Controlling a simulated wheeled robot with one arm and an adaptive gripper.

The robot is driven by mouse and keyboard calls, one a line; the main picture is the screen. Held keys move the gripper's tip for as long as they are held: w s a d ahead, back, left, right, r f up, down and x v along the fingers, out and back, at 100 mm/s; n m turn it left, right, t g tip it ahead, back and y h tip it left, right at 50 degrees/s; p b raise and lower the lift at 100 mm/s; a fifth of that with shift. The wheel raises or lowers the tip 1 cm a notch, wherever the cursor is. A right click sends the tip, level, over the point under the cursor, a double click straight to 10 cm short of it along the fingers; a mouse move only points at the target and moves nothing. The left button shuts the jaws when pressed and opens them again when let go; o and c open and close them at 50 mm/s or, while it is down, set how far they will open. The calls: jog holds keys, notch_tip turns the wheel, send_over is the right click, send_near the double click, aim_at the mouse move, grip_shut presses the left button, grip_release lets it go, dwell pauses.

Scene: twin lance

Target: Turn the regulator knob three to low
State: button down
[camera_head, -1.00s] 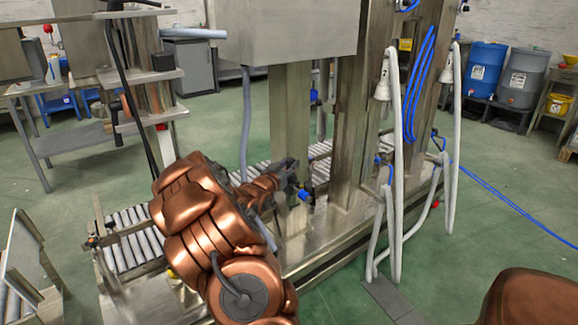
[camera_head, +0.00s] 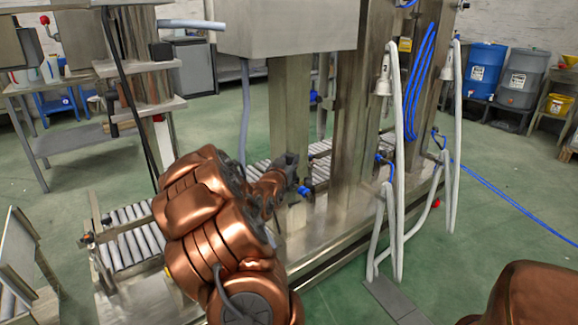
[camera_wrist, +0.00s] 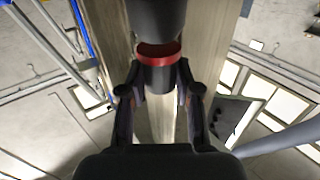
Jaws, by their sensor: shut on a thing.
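My gripper (camera_wrist: 160,95) is closed around a dark cylindrical knob (camera_wrist: 160,75) with a red band, in the middle of the wrist view. One finger is on each side of it. A larger black body (camera_wrist: 158,18) continues above the red band. In the head view my gripper (camera_head: 292,178) is at the steel post of the machine, beside a small blue part (camera_head: 304,191). The knob itself cannot be made out there. No low marking is readable in either view.
A roller conveyor (camera_head: 130,238) lies to the left. Steel posts (camera_head: 355,110) and a steel cabinet (camera_head: 290,25) stand close by my arm. White hoses (camera_head: 396,200) hang to the right. Green floor is open at the right.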

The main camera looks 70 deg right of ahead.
jog(key=shift+s+r+n+t+y+p, duration=0.15)
jog(key=shift+n+t+p, duration=0.3)
jog(key=shift+t, duration=0.3)
jog(key=shift+s+r+n+t+y+p, duration=0.15)
jog(key=shift+n+t+p, duration=0.15)
jog(key=shift+n+t, duration=0.35)
jog(key=n+t+p, duration=0.1)
jog(key=t+p, duration=0.1)
jog(key=n+t+y+p, duration=0.1)
jog(key=t+p, duration=0.1)
jog(key=p, duration=0.1)
jog(key=shift+s+d+n+y, duration=0.1)
jog(key=shift+n+y, duration=0.2)
jog(key=shift+f+n+t+y+p, duration=0.2)
jog(key=shift+n+t+y+p, duration=0.2)
jog(key=shift+n+t+p, duration=0.5)
jog(key=shift+f+p, duration=0.1)
jog(key=shift+p, duration=0.25)
jog(key=c, duration=0.8)
grip_release()
